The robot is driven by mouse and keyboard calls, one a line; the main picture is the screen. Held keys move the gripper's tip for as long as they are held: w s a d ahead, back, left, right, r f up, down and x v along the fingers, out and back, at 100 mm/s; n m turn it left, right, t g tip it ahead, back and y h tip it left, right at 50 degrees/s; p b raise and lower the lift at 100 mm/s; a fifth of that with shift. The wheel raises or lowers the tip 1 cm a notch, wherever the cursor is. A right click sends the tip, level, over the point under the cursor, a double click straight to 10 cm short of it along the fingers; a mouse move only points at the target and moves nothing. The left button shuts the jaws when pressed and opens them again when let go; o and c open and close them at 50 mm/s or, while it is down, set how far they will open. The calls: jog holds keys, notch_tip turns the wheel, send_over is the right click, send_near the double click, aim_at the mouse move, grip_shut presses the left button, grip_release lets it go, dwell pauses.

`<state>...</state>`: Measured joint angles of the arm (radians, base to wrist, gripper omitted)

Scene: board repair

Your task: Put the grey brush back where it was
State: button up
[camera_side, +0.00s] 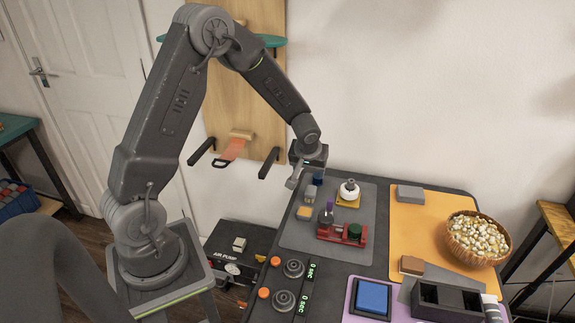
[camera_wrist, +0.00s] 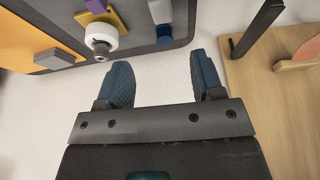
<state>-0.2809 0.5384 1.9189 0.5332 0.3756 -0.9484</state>
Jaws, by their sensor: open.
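My gripper (camera_side: 293,181) hangs above the left back edge of the dark table, and its jaws are open and empty. In the wrist view, my gripper (camera_wrist: 162,72) has a gap between its two blue pads. I cannot tell for sure which thing is the grey brush. A grey block (camera_side: 410,193) lies at the back of the orange mat; it also shows in the wrist view (camera_wrist: 54,58). A small grey piece with a blue end (camera_wrist: 163,22) is ahead of the jaws in the wrist view. Nothing is held.
A white round bottle (camera_side: 349,191) stands on a yellow base. A bowl (camera_side: 476,238) and a brown block (camera_side: 412,265) are right. Black pegs (camera_side: 270,162) stick out from the wooden wall board.

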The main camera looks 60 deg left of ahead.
jog(key=s+d+r+m, duration=0.1)
jog(key=s+d+r, duration=0.15)
jog(key=r, duration=0.35)
jog(key=s+d+r+m, duration=0.1)
jog(key=s+d+r, duration=0.15)
jog(key=r, duration=0.25)
jog(key=s+d+r+m+h, duration=0.1)
jog(key=s+d+r+m, duration=0.1)
jog(key=s, duration=0.4)
jog(key=s+d+r+m+t+h, duration=0.1)
jog(key=s+d+r+m, duration=0.1)
jog(key=s+d+r, duration=0.3)
jog(key=s+d+r+m+t+h, duration=0.1)
jog(key=s+d+r+m, duration=0.1)
jog(key=s, duration=0.5)
jog(key=shift+s+d+r+m, duration=0.2)
jog(key=shift+d+r+m, duration=0.2)
jog(key=shift+d+r, duration=0.65)
